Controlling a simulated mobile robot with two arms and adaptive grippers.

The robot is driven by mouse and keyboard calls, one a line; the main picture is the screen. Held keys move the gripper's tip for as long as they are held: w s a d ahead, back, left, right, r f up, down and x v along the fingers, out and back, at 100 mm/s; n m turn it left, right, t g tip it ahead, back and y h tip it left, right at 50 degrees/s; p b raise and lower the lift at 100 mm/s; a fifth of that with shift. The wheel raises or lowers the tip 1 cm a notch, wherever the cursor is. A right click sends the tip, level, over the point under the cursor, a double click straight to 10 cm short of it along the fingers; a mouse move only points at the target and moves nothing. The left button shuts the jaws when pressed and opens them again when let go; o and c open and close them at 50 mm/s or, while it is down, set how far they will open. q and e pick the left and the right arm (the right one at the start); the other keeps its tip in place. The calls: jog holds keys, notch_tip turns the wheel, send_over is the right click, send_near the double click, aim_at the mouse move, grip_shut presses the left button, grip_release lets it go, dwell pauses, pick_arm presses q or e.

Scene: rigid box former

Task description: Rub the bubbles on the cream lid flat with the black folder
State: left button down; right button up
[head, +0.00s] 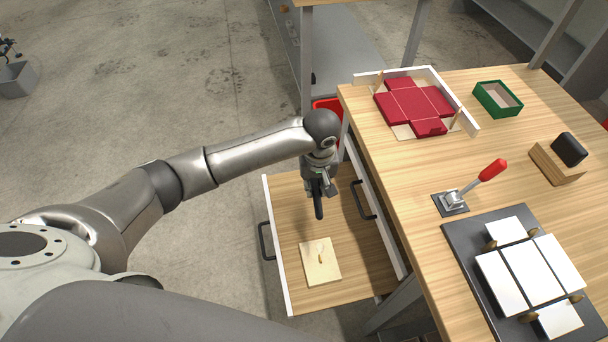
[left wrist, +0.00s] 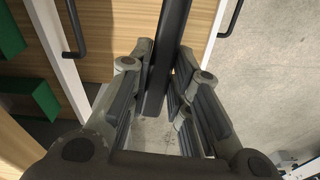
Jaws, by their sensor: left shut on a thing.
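My left gripper (head: 319,186) hangs over the open wooden drawer and is shut on a long, dark bar, which looks like the black folder (head: 319,206). In the left wrist view the bar (left wrist: 167,55) runs between the fingers of the left gripper (left wrist: 160,105) and out past the top edge. A cream square piece (head: 313,272) with a small tan upright bit lies flat in the drawer, below and apart from the bar's tip. I cannot tell whether it is the cream lid, and no bubbles can be made out. My right gripper is not in view.
On the table (head: 412,208) are a red blank (head: 413,101), a green box (head: 497,98), a red-handled lever (head: 490,171), a wooden stand (head: 553,170) with a black block (head: 570,149) and white panels (head: 530,270) on a dark board.

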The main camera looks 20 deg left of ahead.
pick_arm(q)
jog(key=shift+n, duration=0.7)
jog(key=f+b, duration=0.2)
jog(key=f, duration=0.3)
jog(key=f+b, duration=0.3)
jog(key=f, duration=0.3)
jog(key=f+b, duration=0.3)
jog(key=f, duration=0.3)
jog(key=shift+d+f, duration=0.2)
jog(key=shift+d, duration=0.2)
jog(key=shift+f+p, duration=0.15)
jog(key=shift+p, duration=0.15)
jog(key=shift+f, duration=0.15)
jog(key=shift+f, duration=0.4)
jog(key=shift+f, duration=0.15)
jog(key=shift+s+d+p, duration=0.45)
jog(key=shift+s+p, duration=0.15)
jog(key=shift+p, duration=0.75)
jog(key=shift+s+d+p, duration=0.2)
jog(key=shift+s+p, duration=0.15)
jog(key=shift+s, duration=0.05)
dwell(0.4)
jog(key=shift+w+a, duration=0.2)
jog(key=shift+w, duration=0.1)
